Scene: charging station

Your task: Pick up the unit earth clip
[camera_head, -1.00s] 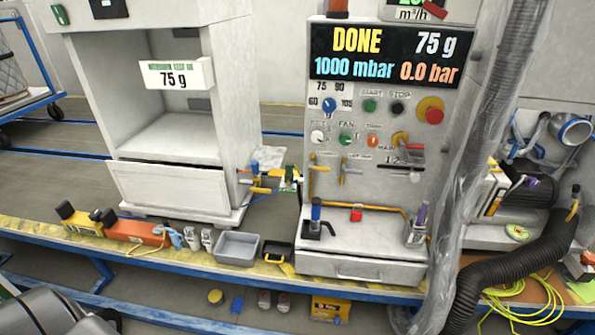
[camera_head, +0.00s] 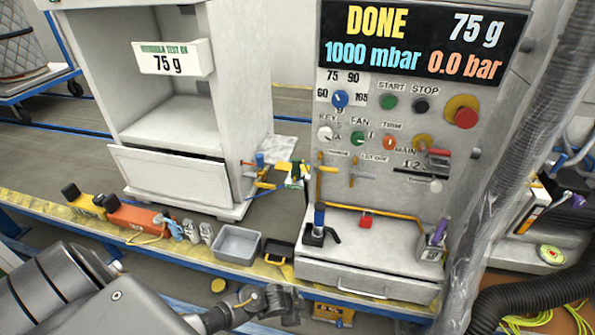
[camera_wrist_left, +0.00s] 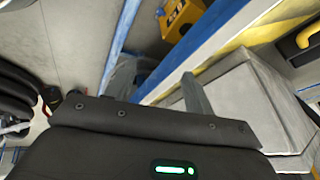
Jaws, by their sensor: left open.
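I cannot single out the unit earth clip for sure. Two small clip-like tools hang on the white panel in the head view, a yellow one (camera_head: 320,178) and a greyish-yellow one (camera_head: 354,173), under small blurred labels. Yellow-handled fittings (camera_head: 262,184) also stick out from the cabinet's right side. My left gripper (camera_head: 278,304) is low at the front, by the bench's front edge, well below and apart from all of these. In the left wrist view its two grey fingers (camera_wrist_left: 160,88) are spread with nothing between them. My right gripper is not in view.
A yellow box (camera_wrist_left: 182,16) lies below. A clear hose hangs right of the panel.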

